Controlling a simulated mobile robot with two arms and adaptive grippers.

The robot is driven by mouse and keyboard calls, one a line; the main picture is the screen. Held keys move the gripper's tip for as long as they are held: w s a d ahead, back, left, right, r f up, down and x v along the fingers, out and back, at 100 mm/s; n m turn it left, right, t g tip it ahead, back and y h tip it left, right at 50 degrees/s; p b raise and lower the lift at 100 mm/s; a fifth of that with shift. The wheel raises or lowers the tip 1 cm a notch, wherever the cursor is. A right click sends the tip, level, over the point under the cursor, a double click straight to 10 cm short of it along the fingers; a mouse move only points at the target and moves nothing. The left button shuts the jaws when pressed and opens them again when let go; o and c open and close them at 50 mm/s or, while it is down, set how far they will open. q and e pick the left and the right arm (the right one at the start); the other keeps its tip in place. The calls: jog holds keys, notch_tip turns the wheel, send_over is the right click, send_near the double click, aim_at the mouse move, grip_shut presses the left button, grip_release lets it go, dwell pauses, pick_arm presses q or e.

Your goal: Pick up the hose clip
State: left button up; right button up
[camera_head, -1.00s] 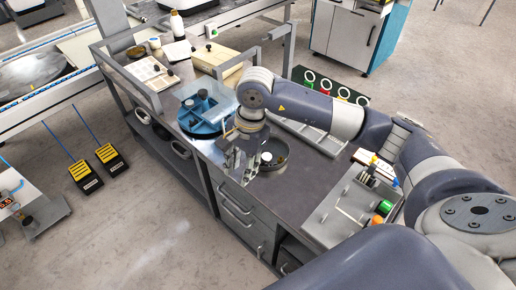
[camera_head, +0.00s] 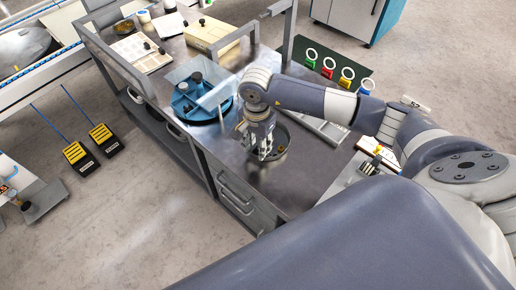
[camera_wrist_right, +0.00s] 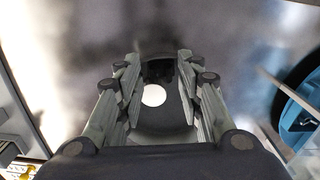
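I cannot make out the hose clip for certain in either view. A small brownish thing (camera_head: 281,149) shows in the dish beside the gripper, too small to name. My left gripper is out of view.
A blue round device with a clear shield (camera_head: 199,97) stands close left of the gripper and shows in the wrist view (camera_wrist_right: 299,115). A beige box (camera_head: 210,34) is at the back. Coloured tags with white rings (camera_head: 328,70) sit on a dark board behind my right arm.

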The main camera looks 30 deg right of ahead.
jog(key=shift+s+f, duration=0.15)
jog(key=shift+f, duration=0.4)
jog(key=shift+s+f, duration=0.2)
jog(key=shift+f, duration=0.2)
jog(key=o, duration=0.5)
jog(key=shift+w+f, duration=0.2)
jog(key=shift+f, duration=0.05)
jog(key=shift+w+r, duration=0.1)
jog(key=shift+r, duration=0.05)
jog(key=c, duration=0.5)
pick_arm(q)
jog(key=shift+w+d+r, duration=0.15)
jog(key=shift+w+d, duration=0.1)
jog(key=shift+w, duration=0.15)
pick_arm(e)
jog(key=shift+c, duration=0.3)
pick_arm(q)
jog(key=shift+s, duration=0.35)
pick_arm(e)
jog(key=shift+c, duration=0.6)
